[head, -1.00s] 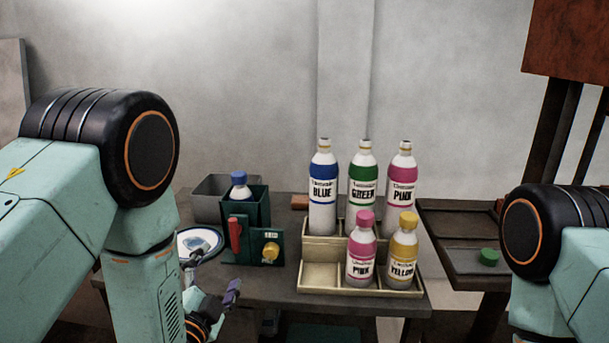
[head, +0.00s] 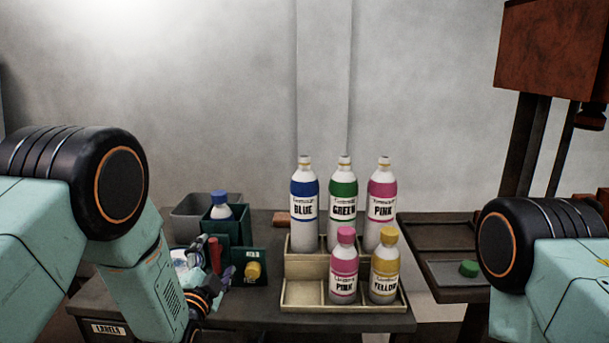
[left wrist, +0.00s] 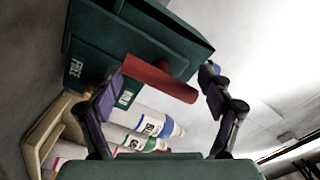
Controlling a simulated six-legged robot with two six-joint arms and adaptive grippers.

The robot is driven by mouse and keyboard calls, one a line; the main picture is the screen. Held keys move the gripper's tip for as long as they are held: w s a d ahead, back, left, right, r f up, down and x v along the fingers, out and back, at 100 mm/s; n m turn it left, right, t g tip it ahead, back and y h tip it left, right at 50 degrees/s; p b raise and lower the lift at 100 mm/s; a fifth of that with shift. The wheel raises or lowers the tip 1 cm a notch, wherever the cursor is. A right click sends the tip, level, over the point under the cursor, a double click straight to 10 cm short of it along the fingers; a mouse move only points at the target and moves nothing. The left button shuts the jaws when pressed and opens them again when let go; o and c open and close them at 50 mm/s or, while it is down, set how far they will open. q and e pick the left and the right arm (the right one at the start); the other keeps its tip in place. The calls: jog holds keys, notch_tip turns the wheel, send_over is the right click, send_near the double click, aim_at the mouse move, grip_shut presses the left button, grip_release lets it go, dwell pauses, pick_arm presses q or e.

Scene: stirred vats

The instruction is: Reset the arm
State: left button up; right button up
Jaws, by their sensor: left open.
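My left gripper (head: 212,274) is at the front of the dark green box (head: 242,230) on the table, low and to its left. In the left wrist view the gripper (left wrist: 160,90) is open, with its two purple-padded fingers spread. The box's red lever (left wrist: 160,80) lies across the gap between them; I cannot tell if a finger touches it. The lever (head: 214,254) stands upright in the head view. My left arm partly hides the box's left surroundings. My right arm shows at the right edge, but its gripper is out of view.
A blue-capped bottle (head: 220,207) stands in the green box, in front of a grey bin (head: 190,222). A stepped beige rack (head: 302,292) holds several labelled bottles.

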pick_arm(q)
jog(key=s, duration=1.2)
jog(key=w, duration=1.2)
jog(key=n, duration=0.3)
jog(key=shift+n+b, duration=0.3)
jog(key=shift+n, duration=0.1)
jog(key=n+b, duration=0.1)
jog(key=n, duration=0.5)
jog(key=shift+d, duration=0.1)
jog(key=n+b, duration=0.1)
jog(key=n, duration=0.5)
jog(key=shift+b, duration=0.4)
jog(key=shift+s+r, duration=0.1)
jog(key=shift+s, duration=0.4)
